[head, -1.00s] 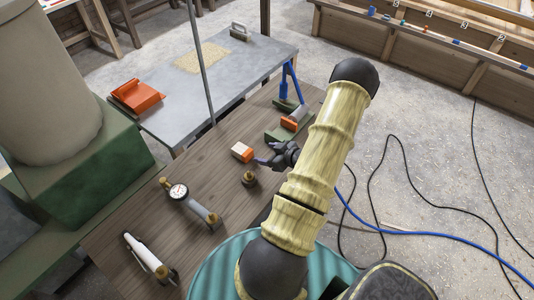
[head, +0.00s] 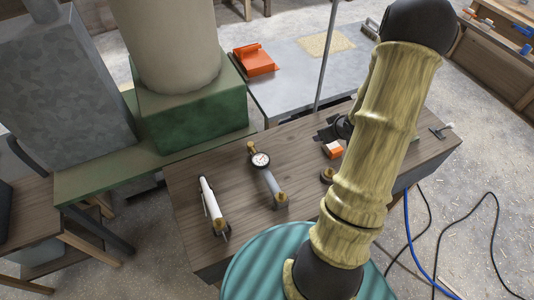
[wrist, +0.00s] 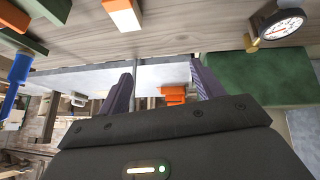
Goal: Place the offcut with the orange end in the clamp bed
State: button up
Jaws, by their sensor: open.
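The offcut with the orange end (head: 334,150), a short pale block, lies on the brown bench top. It also shows at the top of the wrist view (wrist: 122,14). My gripper (head: 326,132) is open and empty, just beyond the offcut in the head view. In the wrist view its two dark fingers (wrist: 162,82) stand apart with nothing between them. A green clamp bed (wrist: 52,8) shows at the upper left of the wrist view, with an orange part beside it and a blue handle (wrist: 18,70). My arm hides most of it in the head view.
A dial gauge (head: 260,160) and a white tool (head: 210,201) stand on the bench left of the offcut. A small brass-topped knob (head: 327,174) is close to the offcut. A grey table with an orange object (head: 254,60) lies beyond. A green machine base (head: 195,110) borders the left.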

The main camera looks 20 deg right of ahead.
jog(key=s+a+r+g, duration=0.1)
jog(key=s+a+r, duration=0.2)
jog(key=a, duration=0.5)
jog(key=s+a+r+m+g, duration=0.1)
jog(key=s+a+r+g, duration=0.1)
jog(key=a+r, duration=0.3)
jog(key=s+a+r+g, duration=0.1)
jog(key=s+a+r, duration=0.4)
jog(key=a, duration=0.7)
jog(key=shift+y, duration=0.4)
jog(key=shift+o, duration=0.4)
jog(key=shift+a, duration=0.1)
jog(key=shift+c, duration=0.2)
